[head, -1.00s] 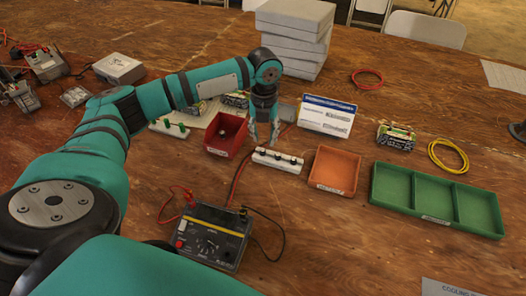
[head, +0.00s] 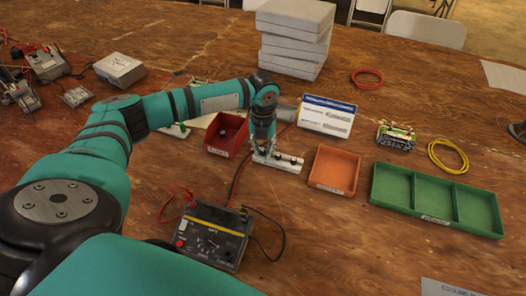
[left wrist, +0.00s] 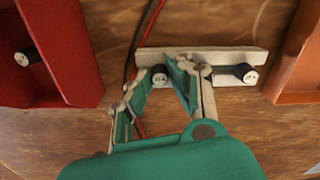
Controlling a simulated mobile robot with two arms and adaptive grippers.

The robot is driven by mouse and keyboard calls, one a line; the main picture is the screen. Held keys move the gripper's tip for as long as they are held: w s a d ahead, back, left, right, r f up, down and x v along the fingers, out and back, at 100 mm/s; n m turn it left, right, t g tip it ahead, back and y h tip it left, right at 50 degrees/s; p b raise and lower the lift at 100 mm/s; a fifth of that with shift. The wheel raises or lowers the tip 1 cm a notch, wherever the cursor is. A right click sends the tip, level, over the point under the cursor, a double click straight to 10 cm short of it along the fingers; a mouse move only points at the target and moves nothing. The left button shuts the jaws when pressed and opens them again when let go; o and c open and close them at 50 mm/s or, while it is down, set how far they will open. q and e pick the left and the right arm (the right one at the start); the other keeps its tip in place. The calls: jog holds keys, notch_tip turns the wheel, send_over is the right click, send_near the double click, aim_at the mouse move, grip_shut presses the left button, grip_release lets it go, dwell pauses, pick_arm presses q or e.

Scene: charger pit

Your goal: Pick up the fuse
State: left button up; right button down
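A white fuse holder strip (head: 289,164) lies on the wooden table with small dark fuses standing in it. In the left wrist view the strip (left wrist: 215,60) carries a black fuse with a pale marked end (left wrist: 159,77) and another such fuse (left wrist: 245,73) to its right. My left gripper (head: 263,151) is down at the strip's left end. In the left wrist view its fingers (left wrist: 159,72) stand open on either side of the left fuse; I cannot tell whether they touch it. One more fuse (left wrist: 27,57) lies in the red bin. My right gripper is out of view.
The red bin (head: 215,151) stands left of the strip, an orange tray (head: 334,170) right of it, and a green divided tray (head: 484,232) farther right. A multimeter (head: 213,235) with leads sits in front. A sign card (head: 327,116) stands behind.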

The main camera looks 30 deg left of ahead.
aim_at(263, 150)
pick_arm(q)
jog(key=shift+r, duration=0.1)
dwell(0.3)
jog(key=shift+r, duration=0.65)
notch_tip(263, 150, up, 2)
jog(key=shift+r, duration=0.15)
jog(key=s, duration=1)
jog(key=s+r, duration=0.1)
jog(key=s, duration=0.5)
jog(key=shift+a+r+b, duration=0.1)
jog(key=shift+a+b, duration=0.05)
jog(key=shift+b, duration=0.25)
